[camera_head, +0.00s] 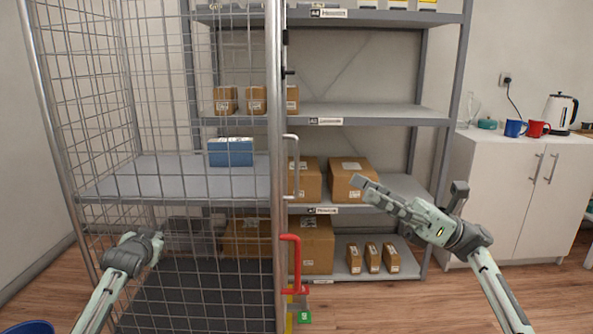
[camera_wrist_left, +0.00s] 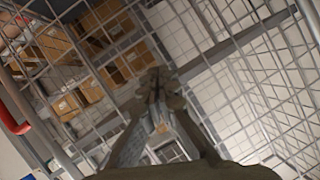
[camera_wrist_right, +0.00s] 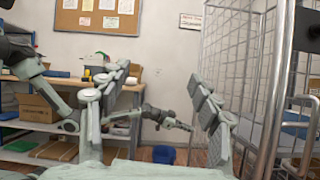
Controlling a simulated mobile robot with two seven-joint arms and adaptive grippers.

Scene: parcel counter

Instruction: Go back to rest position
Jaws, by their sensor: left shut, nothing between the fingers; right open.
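My left gripper (camera_head: 157,244) is at the lower left of the head view, in front of the wire mesh of a roll cage (camera_head: 205,90). In the left wrist view its fingers (camera_wrist_left: 156,88) are together with nothing between them, and mesh fills the view beyond. My right gripper (camera_head: 372,192) is at the right of the head view, raised in front of the shelf rack and pointing left. In the right wrist view its two fingers (camera_wrist_right: 155,105) are spread wide with nothing between them.
A grey shelf rack (camera_head: 385,114) with brown boxes (camera_head: 352,180) stands behind. A blue box (camera_head: 231,152) sits on the cage's shelf. The cage has a red handle (camera_head: 292,262). A white cabinet (camera_head: 520,190) with a kettle (camera_head: 560,112) stands right. Floor is clear at lower right.

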